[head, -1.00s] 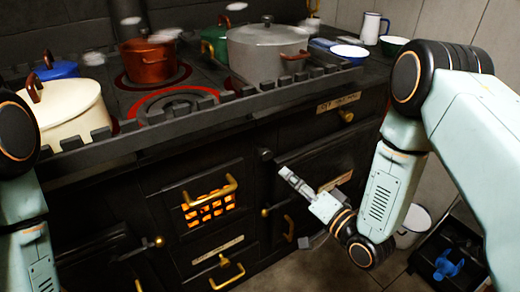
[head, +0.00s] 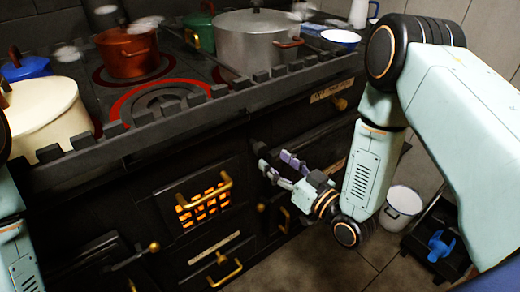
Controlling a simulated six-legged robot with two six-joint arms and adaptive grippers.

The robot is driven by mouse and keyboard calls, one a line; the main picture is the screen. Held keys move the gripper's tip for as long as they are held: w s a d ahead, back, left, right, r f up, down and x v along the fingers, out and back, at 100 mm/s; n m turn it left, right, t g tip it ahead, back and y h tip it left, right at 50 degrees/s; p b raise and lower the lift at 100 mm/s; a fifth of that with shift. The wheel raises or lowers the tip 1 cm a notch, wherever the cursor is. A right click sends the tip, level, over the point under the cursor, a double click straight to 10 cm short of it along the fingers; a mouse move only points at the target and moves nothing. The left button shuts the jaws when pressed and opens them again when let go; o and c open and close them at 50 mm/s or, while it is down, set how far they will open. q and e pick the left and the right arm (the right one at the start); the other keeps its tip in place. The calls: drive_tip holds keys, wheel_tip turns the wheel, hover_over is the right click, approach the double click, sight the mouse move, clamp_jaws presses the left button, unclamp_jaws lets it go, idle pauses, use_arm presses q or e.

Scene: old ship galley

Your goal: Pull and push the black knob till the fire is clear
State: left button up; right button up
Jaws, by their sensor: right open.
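The black knob (head: 258,147) is a small dark shape on the stove front, right of the fire door and hard to make out against the black metal. My right gripper (head: 275,163) is open and empty, its two fingers apart and pointing left toward the stove front. Its tips are just below and right of the knob in the picture; I cannot tell the gap in depth. The fire (head: 203,207) glows orange behind the barred window of a door with a brass handle. My left arm shows at the left edge; its gripper is out of view.
On the stove top stand a cream pot (head: 45,115), a copper pot (head: 128,55) and a large grey pot (head: 258,42). A notched rail (head: 190,105) runs along its front edge. A white bucket (head: 400,205) and a black crate (head: 425,262) stand on the floor at right.

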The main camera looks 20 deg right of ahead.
sight(263, 152)
drive_tip(key=b+x, duration=0.1)
drive_tip(key=x, duration=0.5)
drive_tip(key=shift+w+a, duration=0.1)
clamp_jaws()
idle(0.5)
